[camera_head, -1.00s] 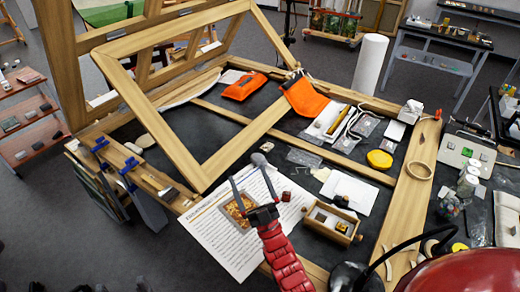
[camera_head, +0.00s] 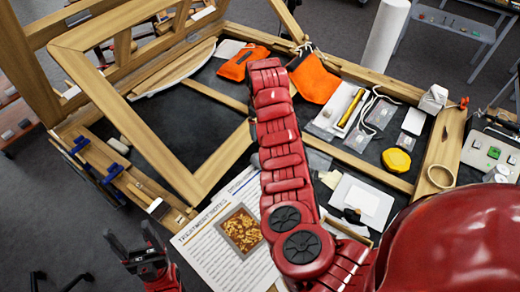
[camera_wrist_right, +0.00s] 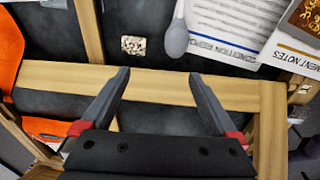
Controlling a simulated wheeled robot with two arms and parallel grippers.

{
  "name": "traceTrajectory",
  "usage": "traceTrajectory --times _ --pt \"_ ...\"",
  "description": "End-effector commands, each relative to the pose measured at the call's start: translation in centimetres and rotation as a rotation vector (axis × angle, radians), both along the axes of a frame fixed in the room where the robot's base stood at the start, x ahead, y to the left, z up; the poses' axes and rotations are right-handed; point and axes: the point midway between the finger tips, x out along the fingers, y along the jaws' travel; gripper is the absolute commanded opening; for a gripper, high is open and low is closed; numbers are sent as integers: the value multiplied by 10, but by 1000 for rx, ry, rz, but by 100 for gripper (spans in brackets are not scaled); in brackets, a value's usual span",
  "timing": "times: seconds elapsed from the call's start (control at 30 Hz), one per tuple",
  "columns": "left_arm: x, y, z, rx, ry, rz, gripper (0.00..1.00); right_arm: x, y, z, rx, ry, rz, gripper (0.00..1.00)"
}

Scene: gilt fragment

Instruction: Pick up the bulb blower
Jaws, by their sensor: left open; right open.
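The bulb blower (camera_wrist_right: 175,38) is a grey bulb with a thin nozzle. In the right wrist view it lies beside the printed sheet (camera_wrist_right: 225,30), beyond the wooden frame bar. My right gripper (camera_wrist_right: 160,74) is open and empty, its two fingers spread above the bar, with the blower ahead of it and apart from it. In the head view my right arm covers the middle, and neither its fingers nor the blower can be seen. My left gripper (camera_head: 128,232) is open and empty at the lower left, left of the printed sheet.
A large tilted wooden frame (camera_head: 150,135) stands over the dark table. An orange pouch (camera_head: 314,80) hangs at the frame's top right. A yellow round item (camera_head: 396,160), a white tray (camera_head: 340,110) and clear bags lie on the right. A small speckled block (camera_wrist_right: 132,45) lies left of the blower.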

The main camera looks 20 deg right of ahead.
Motion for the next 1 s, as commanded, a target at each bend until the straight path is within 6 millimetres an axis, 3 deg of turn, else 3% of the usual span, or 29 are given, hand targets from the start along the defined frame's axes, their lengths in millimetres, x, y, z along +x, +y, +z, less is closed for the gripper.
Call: traceTrajectory --times 0.1,0.23,0.47,0.77,0.83,1.0 --pt "0 0 1 0 1 0 71 -19 8 10 37 81 12 94" --pt "0 0 0 0 0 0 71 -25 9 2 44 108 16 94" --pt "0 0 -10 0 1 0 71 -25 9 -38 46 106 15 94" --pt "0 0 -48 0 0 0 71 -24 9 -94 47 103 12 94" --pt "0 0 -35 0 1 0 71 -25 10 -96 46 105 14 94" --pt "0 0 -33 0 0 0 71 -24 10 -109 44 103 14 94"
